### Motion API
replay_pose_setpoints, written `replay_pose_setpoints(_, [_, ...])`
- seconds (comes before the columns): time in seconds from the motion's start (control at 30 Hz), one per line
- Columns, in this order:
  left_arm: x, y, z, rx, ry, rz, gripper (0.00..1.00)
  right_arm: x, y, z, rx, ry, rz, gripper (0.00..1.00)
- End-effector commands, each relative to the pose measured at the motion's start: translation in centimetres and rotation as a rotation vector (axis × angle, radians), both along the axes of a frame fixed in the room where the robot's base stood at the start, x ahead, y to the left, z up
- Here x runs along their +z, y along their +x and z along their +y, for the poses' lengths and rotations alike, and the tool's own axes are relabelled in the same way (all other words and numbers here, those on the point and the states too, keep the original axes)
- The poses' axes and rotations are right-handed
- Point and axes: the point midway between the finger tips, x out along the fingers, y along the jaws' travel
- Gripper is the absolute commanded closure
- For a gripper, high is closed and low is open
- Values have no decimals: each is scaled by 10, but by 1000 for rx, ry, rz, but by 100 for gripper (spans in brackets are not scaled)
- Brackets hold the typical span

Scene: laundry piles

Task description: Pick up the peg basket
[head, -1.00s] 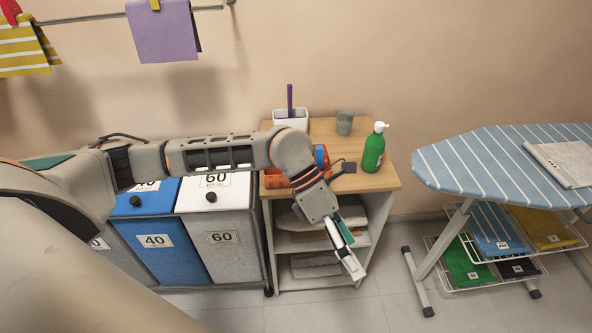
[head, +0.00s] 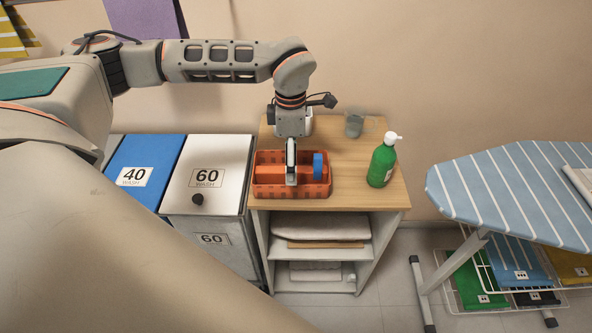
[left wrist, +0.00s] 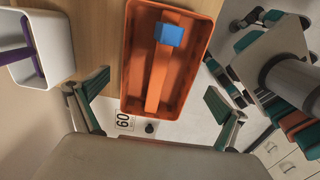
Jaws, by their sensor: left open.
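The peg basket (head: 262,186) is an orange-red basket with a raised bar across it and a blue part on that bar. It sits on the wooden top of a small shelf unit. My left gripper (head: 291,180) points down over the basket and hides part of its middle. In the left wrist view the basket (left wrist: 133,60) and its bar lie ahead between the spread fingers of my left gripper (left wrist: 153,106). The blue part (left wrist: 170,34) is toward the bar's far end. The fingers are open, and I see no grip on the bar. My right gripper does not show.
A green pump bottle (head: 381,165) stands right of the basket and a grey cup (head: 354,125) behind it. A white holder (left wrist: 38,52) with a purple stick stands close by. Hampers (head: 208,172) are left of the unit; an ironing board (head: 510,190) is right.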

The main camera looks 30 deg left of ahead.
Motion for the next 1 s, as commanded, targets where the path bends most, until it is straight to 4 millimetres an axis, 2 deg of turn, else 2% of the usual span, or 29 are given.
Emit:
replay_pose_setpoints(0.17, [-18, 0, 0, 0, -1, 1, 0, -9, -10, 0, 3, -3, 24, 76])
replay_pose_setpoints(0.43, [-55, 3, 2, 0, -2, 1, 0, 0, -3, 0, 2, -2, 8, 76])
replay_pose_setpoints(0.57, [-63, 4, 2, -1, -2, -1, 0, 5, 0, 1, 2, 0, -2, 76])
replay_pose_setpoints(0.77, [-63, 4, 2, -1, -2, -1, 0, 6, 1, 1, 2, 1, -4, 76])
replay_pose_setpoints(0.8, [-63, 4, 2, -1, -2, -1, 5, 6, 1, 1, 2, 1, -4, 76])
replay_pose_setpoints(0.9, [-63, 4, 2, -1, -2, -1, 31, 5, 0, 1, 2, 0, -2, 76])
replay_pose_setpoints(0.93, [-63, 4, 2, -1, -2, -1, 37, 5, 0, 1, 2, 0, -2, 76])
replay_pose_setpoints(1.0, [-63, 4, 2, -1, -2, -1, 37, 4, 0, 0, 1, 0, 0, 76])
